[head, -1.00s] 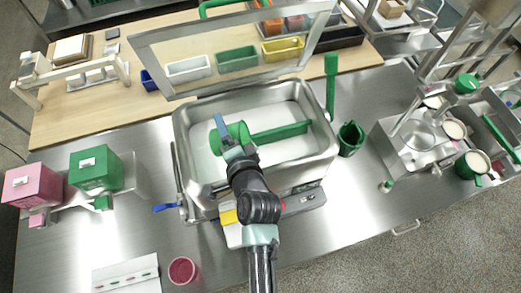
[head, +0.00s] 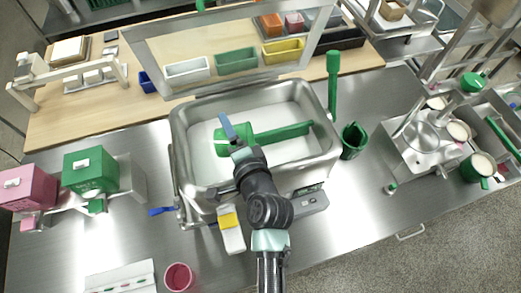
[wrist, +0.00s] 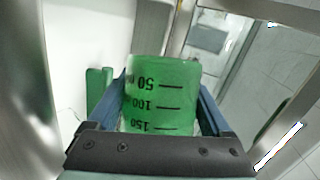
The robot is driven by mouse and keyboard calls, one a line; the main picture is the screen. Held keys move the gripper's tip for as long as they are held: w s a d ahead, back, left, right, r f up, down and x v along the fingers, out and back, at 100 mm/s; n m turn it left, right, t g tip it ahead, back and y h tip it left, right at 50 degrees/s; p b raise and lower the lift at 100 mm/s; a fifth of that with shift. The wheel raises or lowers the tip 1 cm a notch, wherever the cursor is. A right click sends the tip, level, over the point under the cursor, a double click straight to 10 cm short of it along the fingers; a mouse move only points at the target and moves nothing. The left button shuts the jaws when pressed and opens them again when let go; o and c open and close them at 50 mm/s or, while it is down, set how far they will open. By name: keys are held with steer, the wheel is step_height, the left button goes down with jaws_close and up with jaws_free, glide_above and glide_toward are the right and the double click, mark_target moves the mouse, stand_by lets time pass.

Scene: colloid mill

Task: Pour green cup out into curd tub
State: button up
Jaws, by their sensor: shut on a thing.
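The green cup (wrist: 160,95) is in my gripper (wrist: 162,105), between its two blue fingers. Its printed scale reads upside down in the wrist view. In the head view the cup (head: 221,142) is over the left part of the steel curd tub (head: 331,160), tipped well over. My gripper (head: 230,133) is shut on it. The tub is open and its inside looks white. I cannot see into the cup or tell whether anything runs out of it.
A green paddle (head: 285,133) reaches across the tub. A tilted clear lid (head: 215,40) stands behind it. A green jug (head: 353,140) is to the tub's right. Pink (head: 26,188) and green (head: 90,170) boxes are at left. A pink cup (head: 179,277) stands in front.

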steer(key=shift+d+f+b, duration=0.1)
steer(key=shift+b, duration=0.3)
steer(key=shift+d+r+m+y+b, duration=0.2)
steer(key=shift+r+m+y+b, duration=0.2)
steer(key=shift+m+b, duration=0.25)
stand_by(0.4)
steer(key=shift+d+m+t, duration=0.1)
steer(key=shift+m+t, duration=0.15)
steer(key=shift+t, duration=0.05)
